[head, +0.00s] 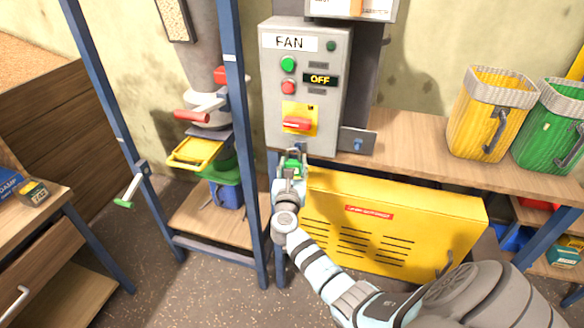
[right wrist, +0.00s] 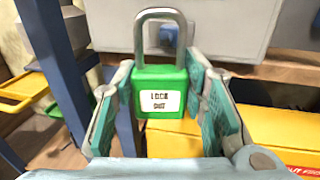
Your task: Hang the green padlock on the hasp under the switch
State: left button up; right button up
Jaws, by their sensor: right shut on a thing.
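The green padlock (right wrist: 160,92) with a white "LOCK OUT" label shows in the right wrist view, its metal shackle pointing up. My right gripper (right wrist: 163,105) is shut on its body. In the head view the right gripper (head: 290,170) holds the padlock just below the grey FAN control box (head: 270,95). The red switch handle (head: 297,124) sits on a yellow plate on the box front, below the display reading OFF. The hasp under the switch cannot be made out clearly; I cannot tell whether the shackle touches anything. My left gripper is not in view.
A blue post frame (head: 237,110) stands left of the box, with a yellow tray (head: 198,153) and a green-handled crank (head: 130,190). A yellow guard (head: 400,225) is below right. Yellow (head: 487,115) and green (head: 552,130) buckets stand on the wooden bench (head: 412,150).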

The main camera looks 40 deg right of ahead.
jog(key=shift+s+d+b+x, duration=0.1)
jog(key=shift+b+x, duration=0.2)
jog(key=shift+x, duration=0.5)
jog(key=shift+s+d+b+x, duration=0.1)
jog(key=shift+b+x, duration=0.2)
jog(key=shift+x, duration=0.45)
jog(key=shift+f, duration=0.1)
jog(key=shift+f+b, duration=0.75)
jog(key=shift+b, duration=0.1)
jog(key=o, duration=1.3)
